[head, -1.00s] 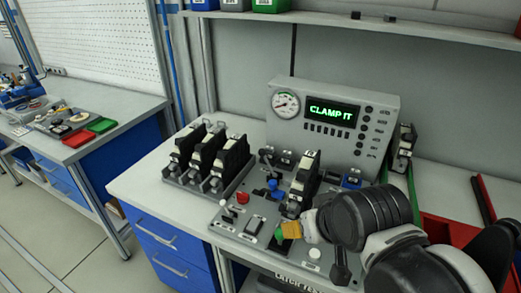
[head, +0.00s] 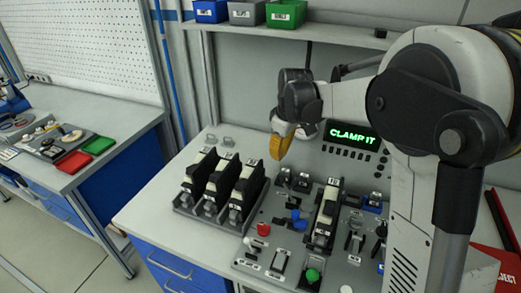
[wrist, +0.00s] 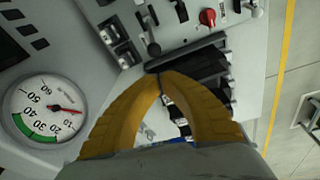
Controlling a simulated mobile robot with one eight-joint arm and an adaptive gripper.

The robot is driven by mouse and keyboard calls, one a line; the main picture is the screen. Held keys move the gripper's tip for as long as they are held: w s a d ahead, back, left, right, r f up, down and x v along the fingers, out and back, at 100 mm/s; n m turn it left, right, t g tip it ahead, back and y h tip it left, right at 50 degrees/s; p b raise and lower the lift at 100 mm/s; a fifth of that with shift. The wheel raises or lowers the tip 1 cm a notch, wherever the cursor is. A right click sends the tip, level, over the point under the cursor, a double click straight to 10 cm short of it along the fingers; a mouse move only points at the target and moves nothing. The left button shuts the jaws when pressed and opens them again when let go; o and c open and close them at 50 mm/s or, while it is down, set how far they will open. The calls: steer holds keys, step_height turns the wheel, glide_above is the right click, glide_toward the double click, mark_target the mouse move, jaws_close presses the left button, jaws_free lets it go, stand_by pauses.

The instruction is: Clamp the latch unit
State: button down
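The black latch unit (head: 326,212) with a pale label stands upright in the grey test panel (head: 268,262), right of the rack. Whether a clamp bears on it I cannot tell. The console display (head: 352,135) reads "CLAMP IT" in green. My gripper (head: 277,158) has yellow fingers and hangs in the air left of the display, behind the rack and well apart from the latch unit. In the wrist view my gripper (wrist: 161,74) has its fingertips together with nothing between them. It hides part of the black units (wrist: 205,62) below. A black lever (wrist: 150,44) shows beyond the tips.
A rack (head: 190,209) of black units stands left of the panel. A red knob (head: 263,229), blue parts (head: 298,220) and a green button (head: 312,275) sit on the panel. A pressure gauge (wrist: 44,108) is near my gripper. Bins (head: 247,12) line the shelf above.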

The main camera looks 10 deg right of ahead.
steer(key=w+f+b, duration=0.3)
steer(key=f, duration=0.8)
steer(key=shift+w+a, duration=0.2)
steer(key=shift+a, duration=0.1)
steer(key=shift+s+d+r+y, duration=0.2)
steer(key=shift+d+y, duration=0.15)
steer(key=shift+y, duration=0.05)
steer(key=shift+s+d+r, duration=0.1)
steer(key=shift+s+d+r+t+y, duration=0.25)
steer(key=shift+s+d+t+y, duration=0.05)
steer(key=shift+d+y, duration=0.15)
steer(key=shift+s+d+r+t+y, duration=0.25)
steer(key=shift+d+t+y, duration=0.05)
steer(key=shift+d+y, duration=0.1)
steer(key=s+d+t+y+b, duration=0.4)
steer(key=s+d+y+b, duration=0.1)
steer(key=d, duration=0.3)
steer(key=shift+s+r+y+b, duration=0.25)
steer(key=shift+r+y+b, duration=0.1)
steer(key=shift+y, duration=0.1)
